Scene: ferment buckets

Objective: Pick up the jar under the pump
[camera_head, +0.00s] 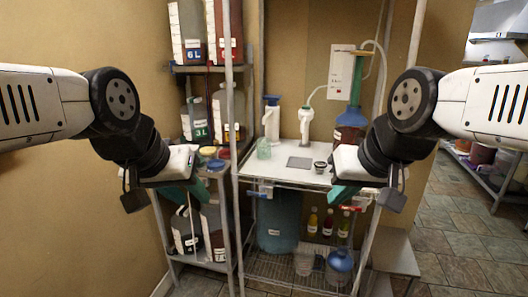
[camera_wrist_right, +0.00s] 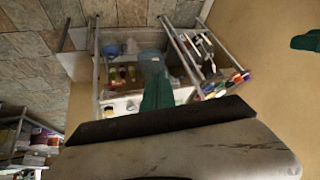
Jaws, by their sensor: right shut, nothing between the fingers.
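A small pale-green clear jar (camera_head: 264,148) stands on the white shelf top (camera_head: 300,177) in the head view, at the foot of a white pump with a blue top (camera_head: 271,118). I cannot tell whether it is exactly under the spout. My left gripper (camera_head: 180,192), with teal fingers, hangs left of the shelf, well away from the jar; its opening cannot be made out. My right gripper (camera_head: 343,194) is shut and empty in front of the shelf's right part, apart from the jar. Its teal fingers also show in the right wrist view (camera_wrist_right: 157,92).
A second white pump (camera_head: 305,122), a grey plate (camera_head: 299,162) and a small dark cup (camera_head: 320,167) stand right of the jar. Metal posts (camera_head: 232,150) flank the shelf front. A rack of large bottles (camera_head: 225,110) stands at left; a blue vessel (camera_head: 351,122) stands at right.

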